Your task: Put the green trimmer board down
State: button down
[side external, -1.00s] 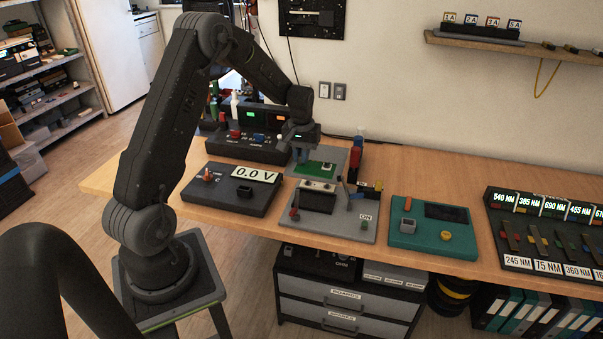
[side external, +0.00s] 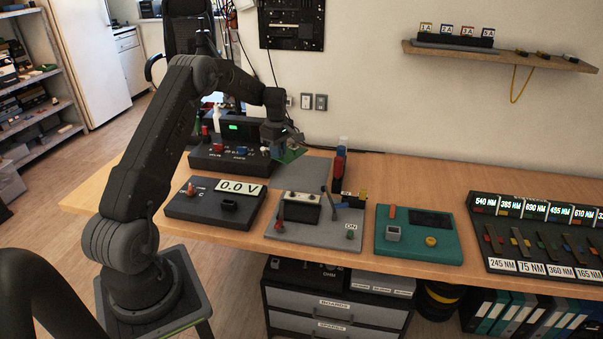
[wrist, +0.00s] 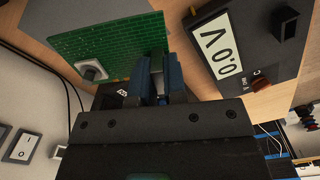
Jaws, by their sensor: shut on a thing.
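The green trimmer board (side external: 291,154) is held in the air by my gripper (side external: 277,147), above the back of the bench. In the wrist view the green board (wrist: 112,45) fills the upper left, with a white knob-like part at its lower left. My gripper's blue-tipped fingers (wrist: 165,88) are closed on the board's edge. The grey plate (side external: 305,172) on the bench below, where the board lay, is bare in the side view.
A meter reading 0.0 V (side external: 216,202), a grey panel (side external: 312,222) with a lever and a teal box (side external: 420,234) stand along the front. Red and blue upright parts (side external: 339,165) stand right of the grey plate. A dark power unit (side external: 228,152) is behind left.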

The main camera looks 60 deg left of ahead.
aim_at(276, 186)
jog(key=a+f+n, duration=0.1)
jog(key=f, duration=0.3)
jog(key=a+f+n, duration=0.1)
jog(key=f+n, duration=0.1)
jog(key=f, duration=0.2)
jog(key=a+f+n, duration=0.1)
jog(key=f+n, duration=0.1)
jog(key=f, duration=0.3)
jog(key=shift+w+a, duration=0.1)
jog(key=shift+a, duration=0.2)
jog(key=shift+f, duration=0.15)
jog(key=c, duration=1.2)
grip_release()
jog(key=shift+o, duration=0.2)
